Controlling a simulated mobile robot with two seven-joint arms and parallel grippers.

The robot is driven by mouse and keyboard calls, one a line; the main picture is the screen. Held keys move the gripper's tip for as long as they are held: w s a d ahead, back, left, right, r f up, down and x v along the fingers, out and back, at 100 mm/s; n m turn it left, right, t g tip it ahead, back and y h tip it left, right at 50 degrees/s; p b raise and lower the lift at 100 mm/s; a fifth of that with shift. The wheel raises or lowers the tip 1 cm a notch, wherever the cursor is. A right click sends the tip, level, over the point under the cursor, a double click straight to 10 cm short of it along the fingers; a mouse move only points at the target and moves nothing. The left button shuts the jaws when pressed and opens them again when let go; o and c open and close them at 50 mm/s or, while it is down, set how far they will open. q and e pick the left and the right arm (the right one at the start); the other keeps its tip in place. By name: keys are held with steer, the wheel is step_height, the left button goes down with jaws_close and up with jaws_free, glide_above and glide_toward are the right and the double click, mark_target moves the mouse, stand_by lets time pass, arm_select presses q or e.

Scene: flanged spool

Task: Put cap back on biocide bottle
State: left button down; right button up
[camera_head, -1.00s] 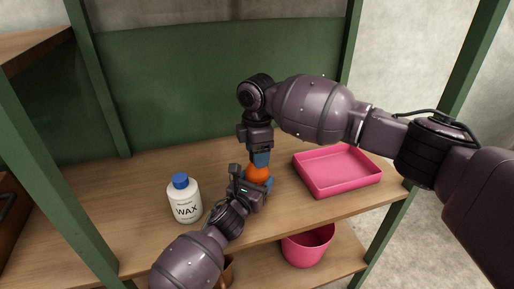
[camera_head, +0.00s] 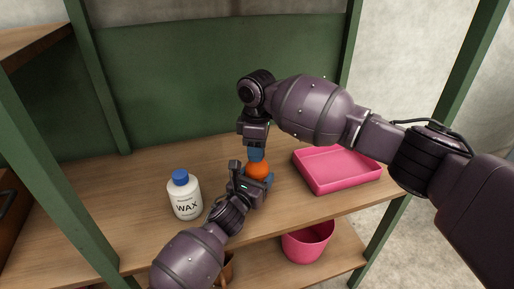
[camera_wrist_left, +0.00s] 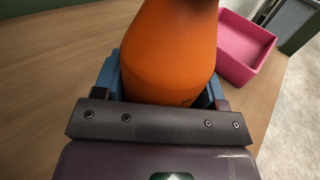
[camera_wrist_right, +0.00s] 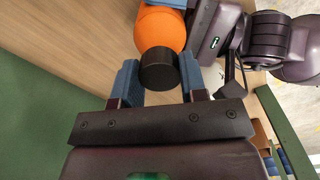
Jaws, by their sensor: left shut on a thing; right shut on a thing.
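The orange bottle (camera_head: 258,171) stands upright over the shelf board. It fills the left wrist view (camera_wrist_left: 172,50), where my left gripper (camera_wrist_left: 165,85) is shut around its body. In the head view my left gripper (camera_head: 256,185) holds it from the front. The black cap (camera_wrist_right: 158,70) is between the blue fingers of my right gripper (camera_wrist_right: 158,82), which is shut on it. The cap lies in line with the bottle's top, touching or very close to it; I cannot tell whether it is seated. In the head view my right gripper (camera_head: 257,154) points down just above the bottle and hides the cap.
A white WAX bottle (camera_head: 186,200) with a blue cap stands left of my left gripper. A pink tray (camera_head: 336,183) lies to the right. A pink bucket (camera_head: 307,244) is on the lower shelf. Green posts and a back panel (camera_head: 190,90) frame the shelf.

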steer(key=m, duration=0.6)
steer(key=o, duration=1.1)
step_height(320, 180, up, 12)
arm_select(q)
steer(key=shift+c, duration=0.5)
jaws_free()
steer(key=shift+s, duration=0.1)
